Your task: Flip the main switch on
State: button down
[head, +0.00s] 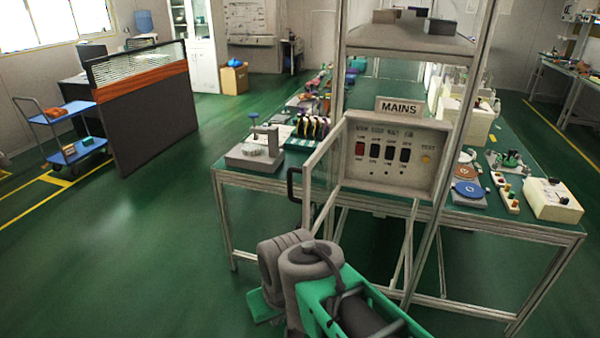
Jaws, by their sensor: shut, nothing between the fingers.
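The switch panel (388,182) is a pale box on the bench frame under a MAINS sign (399,107). It has a row of rocker switches: a red switch (360,148) at the left, then black switches (389,152) to its right. The small labels are too blurred to read, and I cannot tell the switch positions. A yellowish lamp or button (427,160) sits at the panel's right. The panel's clear door (322,165) stands swung open to the left, with a black handle (292,185). My gripper is not in view; only my arm links show below the panel.
The green bench (250,180) carries a grey fixture (256,152) left of the door. Discs (469,189) and a cream box (552,201) lie on the right. A frame post (455,140) rises beside the panel's right edge. Open green floor lies to the left.

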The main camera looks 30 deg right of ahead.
aim_at(360, 146)
jog(key=u, duration=0.55)
jog(key=k, duration=0.75)
jog(key=u, duration=0.05)
jog(key=i, duration=0.5)
jog(key=z, duration=0.85)
jog(key=i, duration=1.4)
jog(key=u, duration=0.4)
